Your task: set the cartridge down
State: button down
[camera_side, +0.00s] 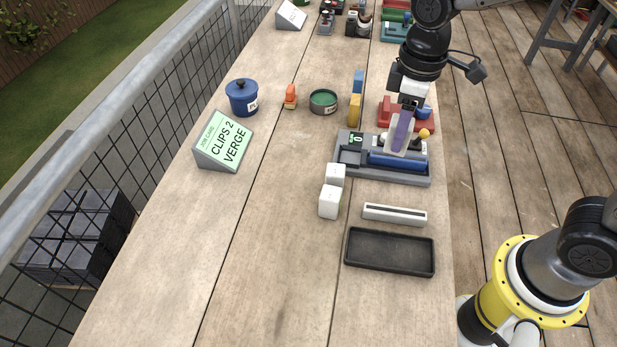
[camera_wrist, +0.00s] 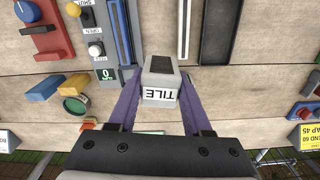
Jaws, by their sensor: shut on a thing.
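My gripper (camera_side: 402,133), with purple fingers, is shut on a pale grey cartridge (camera_side: 396,146). The machine has a display (camera_side: 355,138) showing 0 and a yellow knob (camera_side: 424,133).
Two white blocks (camera_side: 329,202) stand beside the machine. A slotted white rail (camera_side: 394,214) and an empty black tray (camera_side: 390,252) lie in front of it. A red device (camera_side: 392,112), a yellow block (camera_side: 353,110) and a green tin (camera_side: 323,100) are behind. The left foreground bench is clear.

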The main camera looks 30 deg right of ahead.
jog(key=a+f+n, duration=0.1)
jog(key=a+f, duration=0.1)
jog(key=a, duration=0.7)
jog(key=shift+n, duration=0.3)
jog(key=w+a+f, duration=0.2)
jog(key=w+f, duration=0.1)
jog(key=w, duration=0.1)
jog(key=w+a+f, duration=0.2)
jog(key=w+f, duration=0.1)
jog(key=w+a+f, duration=0.3)
jog(key=w, duration=0.1)
jog(key=shift+w+a+f, duration=0.1)
jog(key=shift+w+f, duration=0.2)
jog(key=shift+f, duration=0.05)
jog(key=shift+w+f, duration=0.1)
jog(key=shift+f, duration=1.55)
jog(key=shift+f, duration=0.2)
jog(key=shift+c, duration=1.7)
grip_release()
jog(key=shift+r, duration=0.1)
